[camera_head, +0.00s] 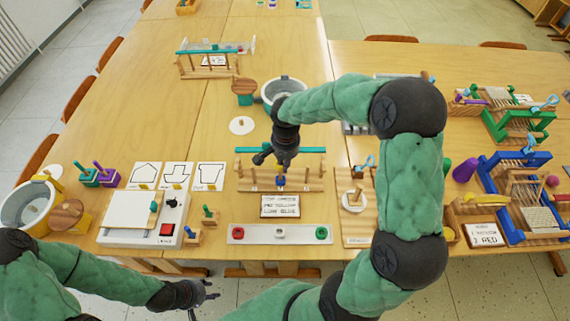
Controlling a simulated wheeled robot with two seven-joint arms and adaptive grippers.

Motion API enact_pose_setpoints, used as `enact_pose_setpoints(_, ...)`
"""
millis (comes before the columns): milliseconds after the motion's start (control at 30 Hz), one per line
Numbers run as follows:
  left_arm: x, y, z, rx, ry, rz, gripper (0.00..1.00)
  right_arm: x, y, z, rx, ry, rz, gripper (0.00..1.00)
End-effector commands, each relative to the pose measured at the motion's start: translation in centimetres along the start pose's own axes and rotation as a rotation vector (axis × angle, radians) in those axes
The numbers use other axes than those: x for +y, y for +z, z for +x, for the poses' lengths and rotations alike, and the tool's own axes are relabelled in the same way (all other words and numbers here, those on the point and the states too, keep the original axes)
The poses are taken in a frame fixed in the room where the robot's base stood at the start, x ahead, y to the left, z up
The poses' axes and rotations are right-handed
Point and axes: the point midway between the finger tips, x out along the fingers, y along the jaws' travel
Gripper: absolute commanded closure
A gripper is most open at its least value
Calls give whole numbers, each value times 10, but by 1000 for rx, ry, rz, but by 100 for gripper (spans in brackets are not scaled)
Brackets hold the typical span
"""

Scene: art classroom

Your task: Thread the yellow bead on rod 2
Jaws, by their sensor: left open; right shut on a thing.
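A wooden rod rack (310,187) with several thin upright rods and a green bar stands in the middle of the near table. A blue bead (281,182) sits low on a middle rod; I cannot read which rod is number 2. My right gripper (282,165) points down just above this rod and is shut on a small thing. That thing seems to be the yellow bead, but the fingers hide most of it. A card (280,206) in front has lines of text, one seeming to name yellow and one blue. My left gripper (205,297) is open and empty beyond the table's near edge.
A strip with red, white and green round parts (279,233) lies in front of the card. A white device with a red button (143,218) stands left. My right arm covers part of the right side.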

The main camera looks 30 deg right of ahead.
Motion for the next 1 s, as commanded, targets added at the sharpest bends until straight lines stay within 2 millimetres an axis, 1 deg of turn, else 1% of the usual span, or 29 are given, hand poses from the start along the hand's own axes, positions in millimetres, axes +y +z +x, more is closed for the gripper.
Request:
enact_pose_setpoints(33,-1,0,3,0,0,0,60,8,11,23,-30,31,-7,100)
enact_pose_setpoints(267,-1,0,3,0,0,0,60,8,11,22,-30,31,-8,100)
enact_pose_setpoints(467,1,0,-2,0,0,0,60,8,11,15,-29,31,-8,100)
enact_pose_setpoints(1000,7,1,-19,0,0,0,60,7,10,-11,-30,32,-10,100)
